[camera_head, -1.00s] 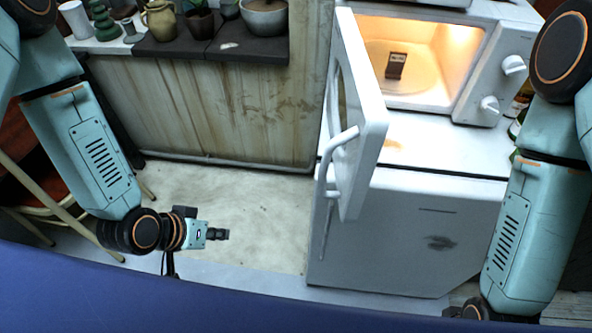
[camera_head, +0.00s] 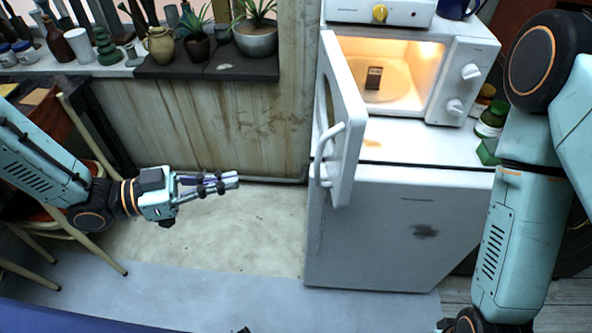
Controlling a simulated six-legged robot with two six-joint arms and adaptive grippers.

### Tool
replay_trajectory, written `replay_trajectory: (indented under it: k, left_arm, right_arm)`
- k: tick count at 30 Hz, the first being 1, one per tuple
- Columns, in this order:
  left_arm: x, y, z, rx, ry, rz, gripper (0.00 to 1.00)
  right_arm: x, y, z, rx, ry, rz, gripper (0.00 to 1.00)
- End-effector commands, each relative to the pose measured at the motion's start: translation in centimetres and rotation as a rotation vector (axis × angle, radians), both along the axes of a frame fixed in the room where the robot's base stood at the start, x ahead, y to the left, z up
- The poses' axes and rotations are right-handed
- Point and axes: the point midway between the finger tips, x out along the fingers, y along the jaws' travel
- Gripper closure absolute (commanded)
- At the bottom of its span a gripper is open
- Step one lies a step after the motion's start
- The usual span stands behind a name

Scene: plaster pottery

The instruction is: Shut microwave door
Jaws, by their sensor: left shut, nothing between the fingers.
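The white microwave (camera_head: 462,75) stands on a white fridge-like cabinet (camera_head: 395,225). Its door (camera_head: 344,125) hangs wide open, swung out toward me, with a curved handle (camera_head: 325,157) on its outer face. The lit inside shows a turntable and a small dark item (camera_head: 374,78). My left gripper (camera_head: 236,180) is shut and empty, left of the door and apart from it, pointing right. My right arm hangs on the right side; its gripper is not visible, cut off by the bottom edge.
Pots and potted plants (camera_head: 256,40) stand on a shelf at the back left. A chair (camera_head: 115,262) stands at the left. Jars (camera_head: 491,119) sit right of the microwave. The pale floor between my left gripper and the cabinet is clear.

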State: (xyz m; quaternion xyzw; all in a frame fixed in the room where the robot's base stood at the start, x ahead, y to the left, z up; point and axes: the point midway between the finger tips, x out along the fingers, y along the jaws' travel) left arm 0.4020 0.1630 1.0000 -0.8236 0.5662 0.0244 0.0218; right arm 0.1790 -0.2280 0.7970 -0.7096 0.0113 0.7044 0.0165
Motion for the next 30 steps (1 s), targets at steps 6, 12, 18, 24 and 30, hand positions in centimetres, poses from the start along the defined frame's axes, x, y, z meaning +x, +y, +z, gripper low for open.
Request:
replay_trajectory:
  k: [6,12,18,24,30]
  left_arm:
    - [0.9,-2.0,-0.4,0.004,0.002,-0.005,1.00]
    - [1.7,-4.1,-0.5,0.004,0.003,-0.004,1.00]
    - [2.4,-6.2,-0.6,0.004,0.002,-0.004,1.00]
    - [3.1,-8.4,-0.8,0.006,0.001,-0.003,1.00]
    - [3.9,-10.6,-0.9,0.004,0.003,-0.002,1.00]
  right_arm:
    - [0.1,0.0,-0.7,0.000,-0.001,0.000,0.60]
    - [0.1,0.0,-1.0,0.000,-0.001,0.000,0.60]
    - [0.0,0.0,-1.2,0.000,0.000,0.000,0.60]
    - [0.0,0.0,-1.3,0.000,-0.001,0.000,0.60]
    - [0.0,0.0,-1.2,0.000,-0.001,0.000,0.60]
